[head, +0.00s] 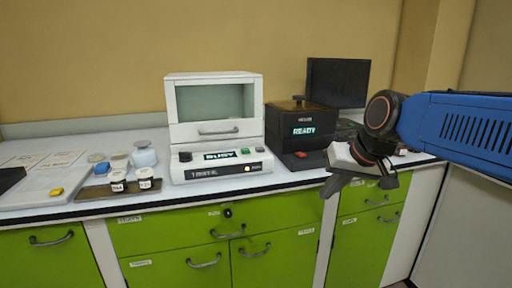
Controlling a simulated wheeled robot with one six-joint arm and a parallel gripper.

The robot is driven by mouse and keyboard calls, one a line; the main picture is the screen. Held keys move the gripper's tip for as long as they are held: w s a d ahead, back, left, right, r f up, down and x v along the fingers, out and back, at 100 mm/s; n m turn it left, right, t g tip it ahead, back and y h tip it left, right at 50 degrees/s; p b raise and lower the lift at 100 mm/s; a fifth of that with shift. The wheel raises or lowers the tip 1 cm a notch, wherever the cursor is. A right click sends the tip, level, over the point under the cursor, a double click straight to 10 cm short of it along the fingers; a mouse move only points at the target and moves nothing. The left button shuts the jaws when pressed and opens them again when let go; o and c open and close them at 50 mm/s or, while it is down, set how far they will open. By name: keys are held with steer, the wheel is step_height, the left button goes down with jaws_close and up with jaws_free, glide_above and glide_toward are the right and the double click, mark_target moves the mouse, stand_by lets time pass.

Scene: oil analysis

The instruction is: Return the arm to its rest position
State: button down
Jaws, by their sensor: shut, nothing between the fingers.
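My blue arm (460,125) reaches in from the right edge in the head view. My gripper (358,188) hangs at its end, in front of the bench's front edge and the green cabinets. Its dark fingers point downward. It is shut and holds nothing. The wrist hides part of the bench's right end and the things behind it.
A white instrument (215,150) with a "BUSY" display stands mid-bench. A black box (300,118) marked "READY" and a dark monitor (338,82) stand right of it. Two small labelled jars (118,184) (146,183) sit on a dark tray (92,193) at left.

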steer(key=s+d+f+h, duration=0.1)
steer(key=s+d+f, duration=0.4)
steer(key=s+f, duration=0.3)
steer(key=s+d+f+h, duration=0.2)
steer(key=s+d+f, duration=0.3)
steer(key=s, duration=0.5)
step_height(320, 180, down, 3)
steer(key=shift+s+d+r+m+g, duration=0.15)
steer(key=shift+s+d+m+g, duration=0.15)
steer(key=shift+d+g, duration=0.1)
steer(key=c, duration=2.5)
jaws_free()
